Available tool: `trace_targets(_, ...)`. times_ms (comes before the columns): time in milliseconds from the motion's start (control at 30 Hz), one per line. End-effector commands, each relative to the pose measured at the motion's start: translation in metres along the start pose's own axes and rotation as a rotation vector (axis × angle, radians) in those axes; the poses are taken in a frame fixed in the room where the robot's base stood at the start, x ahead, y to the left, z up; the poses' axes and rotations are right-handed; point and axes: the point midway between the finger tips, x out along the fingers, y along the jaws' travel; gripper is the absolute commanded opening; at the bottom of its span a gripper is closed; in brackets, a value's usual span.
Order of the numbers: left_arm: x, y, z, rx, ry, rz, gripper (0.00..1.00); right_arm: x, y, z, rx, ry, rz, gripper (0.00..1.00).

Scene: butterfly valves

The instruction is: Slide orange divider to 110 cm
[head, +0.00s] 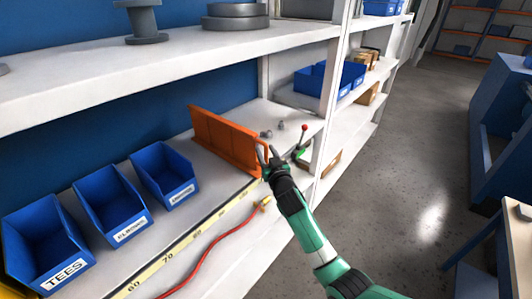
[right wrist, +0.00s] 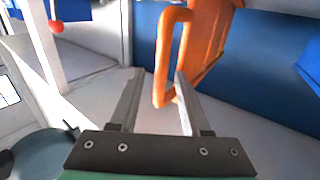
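The orange divider (head: 222,138) stands upright across the middle shelf, right of the blue bins. Its looped handle (right wrist: 161,62) faces the shelf front. My right gripper (head: 268,152) is at this handle. In the right wrist view my right gripper (right wrist: 157,82) has its fingers apart, with the lower handle between them and visible gaps on both sides. A yellow scale (head: 172,256) runs along the shelf front, with 60 and 70 readable; the marks near the divider are too small or hidden. My left gripper is not in view.
Blue bins (head: 110,203) stand left of the divider; one reads TEES. A red cable (head: 212,247) lies along the front. Small metal parts and a red-knobbed valve (head: 303,130) sit right of the divider, near a white shelf post (head: 332,85). An upper shelf (head: 170,60) hangs above.

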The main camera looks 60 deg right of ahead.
Motion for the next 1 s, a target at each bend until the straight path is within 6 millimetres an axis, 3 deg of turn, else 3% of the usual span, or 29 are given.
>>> trace_targets(200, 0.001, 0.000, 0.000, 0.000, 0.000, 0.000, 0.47, -0.002, 0.000, 0.000, 0.000, 0.000, 0.000, 0.47)
trace_targets(333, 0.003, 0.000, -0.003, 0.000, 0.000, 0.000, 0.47, -0.013, 0.000, 0.000, 0.001, 0.000, -0.001, 0.47)
trace_targets(733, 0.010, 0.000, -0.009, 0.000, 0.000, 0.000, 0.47, -0.097, -0.001, 0.001, 0.000, -0.001, -0.002, 0.47)
trace_targets(1000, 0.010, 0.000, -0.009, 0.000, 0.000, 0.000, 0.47, -0.117, 0.000, 0.000, 0.000, 0.000, -0.001, 0.47)
